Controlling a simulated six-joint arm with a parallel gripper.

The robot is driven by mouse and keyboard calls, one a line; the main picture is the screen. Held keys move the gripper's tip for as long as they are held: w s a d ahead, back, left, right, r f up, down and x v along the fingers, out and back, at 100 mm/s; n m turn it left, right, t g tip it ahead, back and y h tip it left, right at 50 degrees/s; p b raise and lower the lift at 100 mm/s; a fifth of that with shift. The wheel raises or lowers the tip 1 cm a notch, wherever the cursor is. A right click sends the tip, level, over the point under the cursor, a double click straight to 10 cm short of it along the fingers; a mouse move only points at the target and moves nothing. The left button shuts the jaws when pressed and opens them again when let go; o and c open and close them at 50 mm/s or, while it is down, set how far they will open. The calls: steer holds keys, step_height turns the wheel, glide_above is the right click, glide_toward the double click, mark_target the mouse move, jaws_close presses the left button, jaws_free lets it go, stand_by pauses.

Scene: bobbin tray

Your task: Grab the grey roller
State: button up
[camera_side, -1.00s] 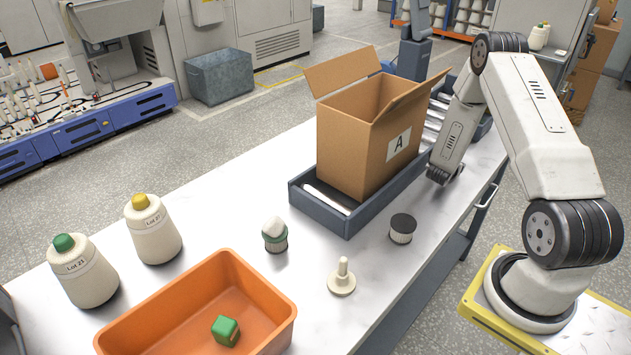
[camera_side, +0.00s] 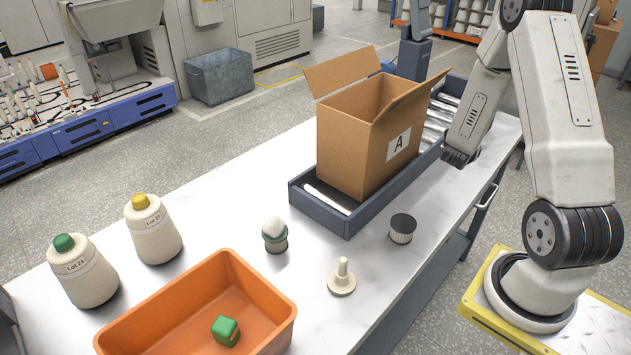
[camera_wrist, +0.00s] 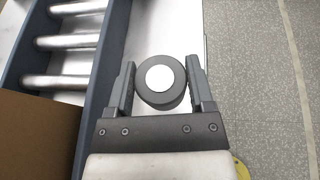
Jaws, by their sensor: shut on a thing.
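My gripper (camera_wrist: 160,68) is shut on the grey roller (camera_wrist: 175,98) in the wrist view, with a finger at each side of it. The roller is a dark grey round piece with a white disc in the middle of its facing end. In the side view, the end of my arm is above the right part of the table, beside the conveyor; I cannot make out the fingers or the roller there.
A cardboard box marked A (camera_side: 350,155) stands in a grey conveyor frame (camera_side: 325,212).

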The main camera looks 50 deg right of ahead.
steer(key=s+a+r, duration=0.3)
steer(key=s+a, duration=0.2)
steer(key=a, duration=0.1)
steer(key=shift+s+r, duration=0.3)
steer(key=shift+w+a, duration=0.1)
steer(key=shift+a, duration=0.05)
stand_by(0.5)
